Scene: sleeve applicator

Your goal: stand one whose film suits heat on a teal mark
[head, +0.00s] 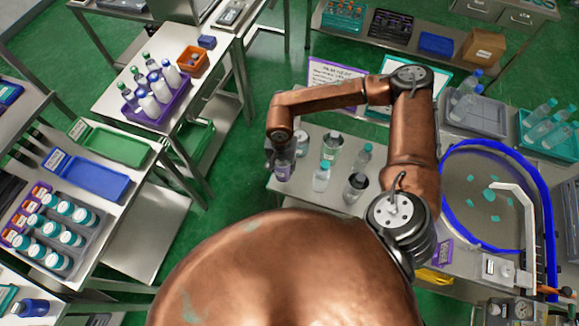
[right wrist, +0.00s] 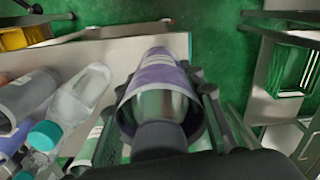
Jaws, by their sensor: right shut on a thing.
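My right gripper (head: 271,157) is shut on a bottle with a purple film sleeve (head: 284,168), at the left edge of the middle table. In the right wrist view the purple-sleeved bottle (right wrist: 160,90) sits between the fingers, its dark cap toward the camera. Several teal marks (head: 488,195) lie on a round grey plate (head: 465,215) at the right. My left gripper is out of view.
A blue ring (head: 447,165) and a white angled arm (head: 515,190) border the plate. A sign with small text (head: 338,82) stands behind the table. A grey tray (head: 475,115) and a teal tray (head: 550,138) hold bottles. A purple crate (head: 155,105) is at left.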

